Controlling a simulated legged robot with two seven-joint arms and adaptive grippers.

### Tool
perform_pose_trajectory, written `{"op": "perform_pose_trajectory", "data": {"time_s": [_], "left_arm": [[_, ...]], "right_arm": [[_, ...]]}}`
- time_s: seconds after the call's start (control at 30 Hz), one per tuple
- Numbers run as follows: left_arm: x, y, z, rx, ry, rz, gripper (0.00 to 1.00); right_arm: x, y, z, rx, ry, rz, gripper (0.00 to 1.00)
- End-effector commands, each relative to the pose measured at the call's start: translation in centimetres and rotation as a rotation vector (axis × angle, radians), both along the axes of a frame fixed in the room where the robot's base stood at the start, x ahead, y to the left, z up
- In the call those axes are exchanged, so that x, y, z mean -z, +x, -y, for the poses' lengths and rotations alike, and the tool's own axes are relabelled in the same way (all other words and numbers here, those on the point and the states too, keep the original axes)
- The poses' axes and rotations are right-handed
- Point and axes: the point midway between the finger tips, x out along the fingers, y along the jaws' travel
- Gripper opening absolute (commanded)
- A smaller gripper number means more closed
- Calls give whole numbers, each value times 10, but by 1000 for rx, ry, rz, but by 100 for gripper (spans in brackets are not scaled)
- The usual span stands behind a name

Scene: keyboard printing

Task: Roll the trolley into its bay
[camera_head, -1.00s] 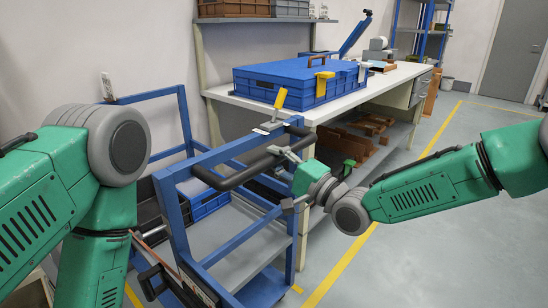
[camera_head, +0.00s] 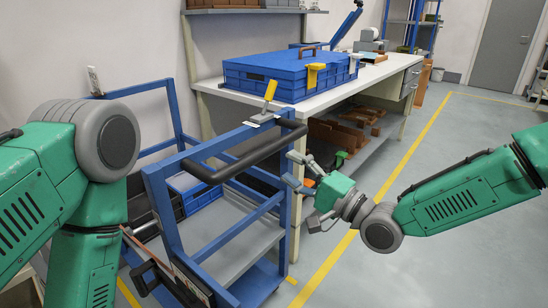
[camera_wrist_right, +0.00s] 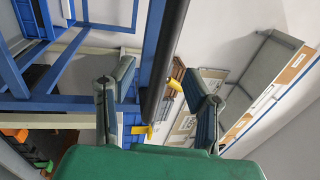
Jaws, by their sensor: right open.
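The blue-framed trolley (camera_head: 168,212) with grey shelves stands at the left end of the workbench. Its black push handle (camera_head: 245,160) spans its near top, and it also shows in the right wrist view (camera_wrist_right: 163,60). My right gripper (camera_head: 303,190) is open and empty, just right of the handle and apart from it. In the right wrist view, the open fingers (camera_wrist_right: 157,82) point towards the handle bar, which crosses between them in the picture. Short yellow floor marks (camera_head: 128,291) show beside the trolley's base; the bay's full outline is hidden. My left gripper is out of view.
The workbench (camera_head: 330,100) carries a blue lidded crate (camera_head: 285,76) close behind the trolley. A blue crate (camera_head: 195,194) sits within the frame. Floor right of the yellow line (camera_head: 400,175) is clear.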

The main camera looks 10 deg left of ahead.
Motion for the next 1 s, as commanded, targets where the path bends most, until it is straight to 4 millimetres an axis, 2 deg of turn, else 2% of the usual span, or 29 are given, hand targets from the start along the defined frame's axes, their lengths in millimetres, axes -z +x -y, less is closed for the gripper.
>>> {"op": "perform_pose_trajectory", "data": {"time_s": [0.1, 0.23, 0.63, 0.7, 0.77, 0.87, 0.97, 1.0], "left_arm": [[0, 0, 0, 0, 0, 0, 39], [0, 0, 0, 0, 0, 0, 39], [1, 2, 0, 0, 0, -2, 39], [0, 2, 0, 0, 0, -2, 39], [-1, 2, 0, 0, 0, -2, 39], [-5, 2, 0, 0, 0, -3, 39], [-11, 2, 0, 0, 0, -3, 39], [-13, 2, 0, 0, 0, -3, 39]], "right_arm": [[5, -11, 17, 1, 0, -3, 43], [7, -19, 28, 0, -1, -1, 43], [9, -22, 32, -1, -3, -2, 43], [15, -25, 32, 2, -17, -9, 43], [28, -30, 32, 11, -56, -23, 43], [71, -49, 33, 34, -188, -70, 43], [132, -83, 45, 50, -401, -131, 43], [157, -100, 54, 49, -497, -154, 43]]}}
